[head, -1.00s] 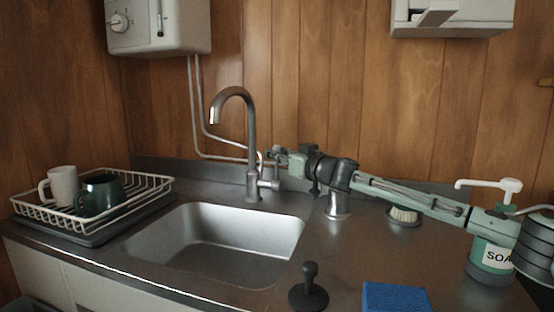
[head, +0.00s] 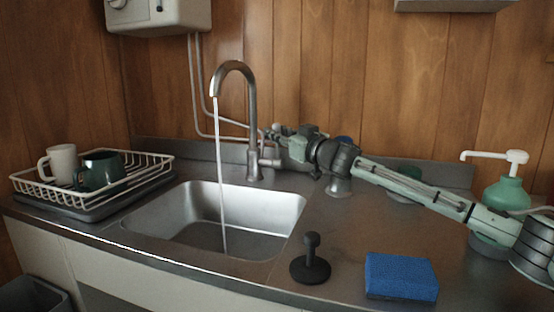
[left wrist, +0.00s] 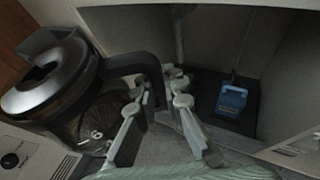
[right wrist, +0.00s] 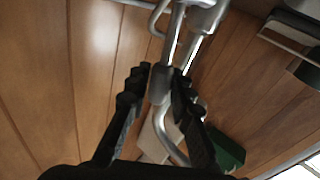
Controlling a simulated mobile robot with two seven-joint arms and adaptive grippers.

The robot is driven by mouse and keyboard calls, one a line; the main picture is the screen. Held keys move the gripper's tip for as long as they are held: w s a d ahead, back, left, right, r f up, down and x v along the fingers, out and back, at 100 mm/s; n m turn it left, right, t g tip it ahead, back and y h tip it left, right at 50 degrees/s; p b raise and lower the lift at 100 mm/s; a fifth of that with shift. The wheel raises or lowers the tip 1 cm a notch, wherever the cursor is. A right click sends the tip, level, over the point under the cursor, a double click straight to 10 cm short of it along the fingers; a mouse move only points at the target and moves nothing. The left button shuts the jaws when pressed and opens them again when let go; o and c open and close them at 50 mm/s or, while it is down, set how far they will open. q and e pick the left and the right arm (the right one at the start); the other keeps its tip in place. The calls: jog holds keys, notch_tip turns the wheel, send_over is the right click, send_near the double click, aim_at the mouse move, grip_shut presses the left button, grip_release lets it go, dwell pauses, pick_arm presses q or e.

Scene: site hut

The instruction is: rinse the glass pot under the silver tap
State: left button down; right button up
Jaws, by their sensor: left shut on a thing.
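The silver tap (head: 252,130) stands behind the steel sink (head: 165,222), and a stream of water (head: 220,175) runs from its spout into the basin. My right gripper (head: 275,142) is at the tap's side lever. In the right wrist view its fingers (right wrist: 161,78) lie on both sides of a metal part of the tap; whether they press on it is unclear. The glass pot (left wrist: 92,125), with number marks and a dark and silver top, shows only in the left wrist view. My left gripper (left wrist: 160,100) is shut on its black handle (left wrist: 140,64).
A white dish rack (head: 140,182) with two mugs stands left of the sink. On the right counter are a black knobbed tool (head: 311,268), a blue sponge (head: 401,275) and a green soap bottle (head: 506,194). My right arm crosses above the back counter.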

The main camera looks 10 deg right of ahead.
jog(key=shift+o, duration=1.4)
jog(key=v, duration=1.2)
jog(key=shift+d+f, duration=0.1)
